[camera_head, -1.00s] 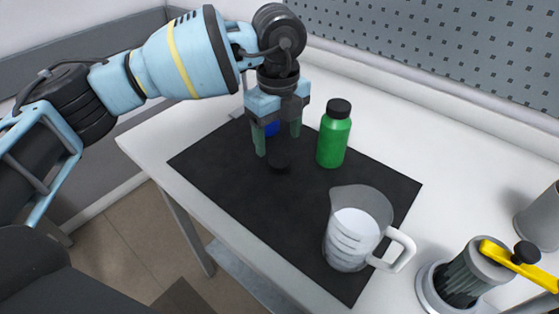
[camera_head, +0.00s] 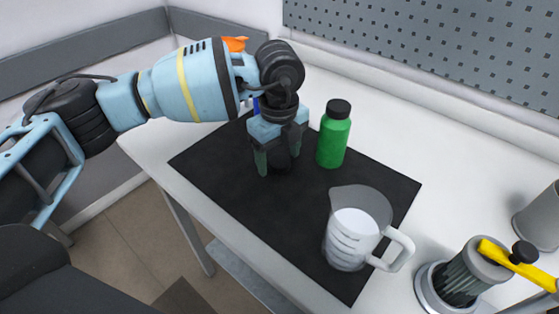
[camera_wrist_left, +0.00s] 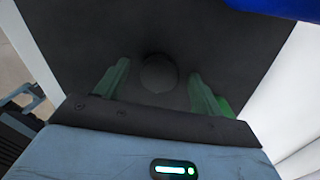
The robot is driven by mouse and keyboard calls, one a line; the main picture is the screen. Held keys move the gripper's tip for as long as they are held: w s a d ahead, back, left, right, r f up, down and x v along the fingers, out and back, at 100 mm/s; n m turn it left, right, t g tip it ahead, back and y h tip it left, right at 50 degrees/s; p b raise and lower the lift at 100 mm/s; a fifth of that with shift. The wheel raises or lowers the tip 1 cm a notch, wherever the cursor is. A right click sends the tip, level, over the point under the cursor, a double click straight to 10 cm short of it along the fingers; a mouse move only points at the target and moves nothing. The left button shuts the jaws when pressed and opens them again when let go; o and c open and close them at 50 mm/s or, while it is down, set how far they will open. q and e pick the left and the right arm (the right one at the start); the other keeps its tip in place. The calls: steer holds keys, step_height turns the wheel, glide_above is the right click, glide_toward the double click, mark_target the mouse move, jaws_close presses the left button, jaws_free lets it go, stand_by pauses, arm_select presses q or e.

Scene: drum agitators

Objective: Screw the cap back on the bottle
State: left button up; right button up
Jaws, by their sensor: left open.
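A black round cap (camera_wrist_left: 158,73) lies on the dark mat between the fingers of my left gripper (camera_head: 278,162). In the head view the cap is a dark shape, hard to tell from the mat. The left gripper is open, pointing down, with a green finger on either side of the cap; the wrist view shows gaps between the fingers (camera_wrist_left: 158,84) and the cap. A blue object (camera_head: 256,104), probably the bottle, is mostly hidden behind my gripper and arm; a blue part (camera_wrist_left: 280,8) shows at the top right of the wrist view. My right gripper is not in view.
A green bottle (camera_head: 333,143) with a black cap on stands right of my gripper. A clear measuring jug (camera_head: 352,240) stands nearer on the mat (camera_head: 240,205). A grey holder with a yellow-handled tool (camera_head: 507,262) and a grey cylinder (camera_head: 542,218) stand at the right.

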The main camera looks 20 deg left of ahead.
mark_target(279, 160)
arm_select(q)
steer(key=c, duration=1)
steer(key=shift+r, duration=0.1)
steer(key=shift+c, duration=0.2)
steer(key=shift+r, duration=0.6)
step_height(279, 160, up, 2)
steer(key=shift+r, duration=0.1)
steer(key=s, duration=0.5)
steer(key=s+r, duration=0.1)
steer(key=s, duration=1)
steer(key=shift+a+r, duration=0.2)
steer(key=shift+a, duration=0.1)
